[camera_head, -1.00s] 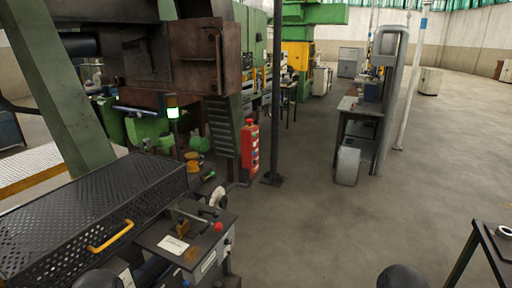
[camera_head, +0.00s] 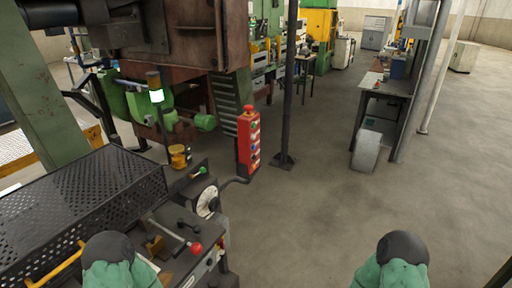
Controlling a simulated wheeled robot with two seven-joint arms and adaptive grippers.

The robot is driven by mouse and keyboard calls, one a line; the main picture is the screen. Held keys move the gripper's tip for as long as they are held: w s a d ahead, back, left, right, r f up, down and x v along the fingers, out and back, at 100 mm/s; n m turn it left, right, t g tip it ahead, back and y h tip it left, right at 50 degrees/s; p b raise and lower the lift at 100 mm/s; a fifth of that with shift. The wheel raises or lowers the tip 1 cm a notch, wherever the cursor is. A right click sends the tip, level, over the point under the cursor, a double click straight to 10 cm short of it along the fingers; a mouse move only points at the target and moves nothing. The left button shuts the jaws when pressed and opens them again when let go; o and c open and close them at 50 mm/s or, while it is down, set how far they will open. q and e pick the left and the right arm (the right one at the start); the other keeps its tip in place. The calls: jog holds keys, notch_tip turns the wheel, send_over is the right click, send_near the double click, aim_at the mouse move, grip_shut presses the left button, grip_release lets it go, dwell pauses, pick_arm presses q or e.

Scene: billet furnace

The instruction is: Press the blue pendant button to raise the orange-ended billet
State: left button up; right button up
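The red pendant (camera_head: 247,143) hangs upright near the middle of the view, left of a dark post. It has a column of small buttons on its face and a red knob on top. A small blue button (camera_head: 254,148) shows around the middle of that column. I cannot make out an orange-ended billet. Neither of my grippers shows. Only rounded green and dark parts of my two arms show at the bottom edge, well apart from the pendant.
A black perforated guard (camera_head: 85,210) and a control console with a red-knobbed lever (camera_head: 195,248) stand at the front left. A dark post (camera_head: 289,90) rises right of the pendant. A workbench (camera_head: 385,88) stands further right. The floor (camera_head: 320,210) between is clear.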

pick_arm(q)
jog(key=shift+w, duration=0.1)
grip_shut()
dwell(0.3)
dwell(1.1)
